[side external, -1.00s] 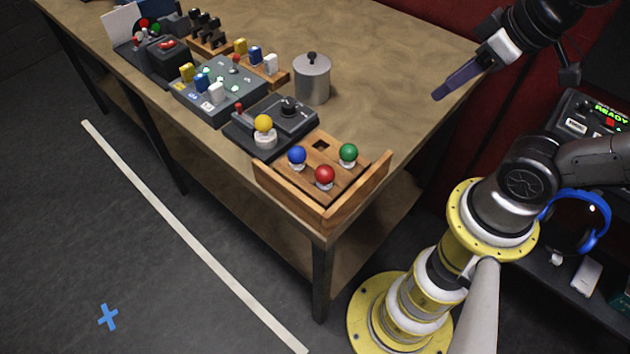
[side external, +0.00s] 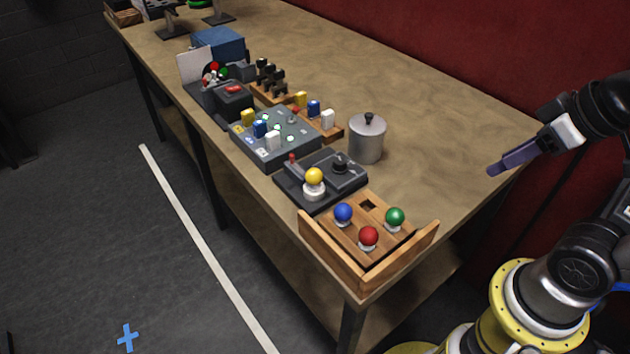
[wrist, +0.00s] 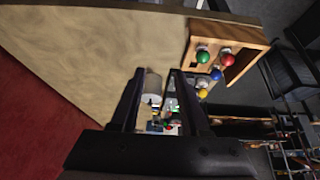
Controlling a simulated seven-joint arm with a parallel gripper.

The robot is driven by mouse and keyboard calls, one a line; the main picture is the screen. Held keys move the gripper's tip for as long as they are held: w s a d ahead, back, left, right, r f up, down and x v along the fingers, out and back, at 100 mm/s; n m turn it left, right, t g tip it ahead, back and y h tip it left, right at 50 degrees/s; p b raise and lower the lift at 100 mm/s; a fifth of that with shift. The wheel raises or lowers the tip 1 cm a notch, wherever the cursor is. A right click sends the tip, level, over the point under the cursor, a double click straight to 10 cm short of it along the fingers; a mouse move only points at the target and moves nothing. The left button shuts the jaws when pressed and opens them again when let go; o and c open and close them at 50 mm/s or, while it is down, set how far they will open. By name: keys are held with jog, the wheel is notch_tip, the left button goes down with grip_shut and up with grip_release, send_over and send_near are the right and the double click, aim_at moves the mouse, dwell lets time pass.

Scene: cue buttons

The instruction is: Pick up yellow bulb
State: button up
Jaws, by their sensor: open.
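The yellow bulb (side external: 314,176) stands upright on a white base on a dark grey box (side external: 300,194) with a knob and a small red-tipped lever. It also shows in the wrist view (wrist: 202,93), to the right of my fingers. My gripper (side external: 492,170) is open and empty, above the right part of the table and well apart from the bulb. In the wrist view my gripper (wrist: 157,72) has its two dark fingers spread, with the metal pot (wrist: 152,82) seen between them.
A wooden tray (side external: 335,262) at the table's near corner holds a blue bulb (side external: 343,212), a red bulb (side external: 368,236) and a green bulb (side external: 395,216), plus an empty square hole. A lidded metal pot (side external: 367,140) stands behind the dark box. The table's right side is clear.

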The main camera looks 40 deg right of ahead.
jog(key=o, duration=0.5)
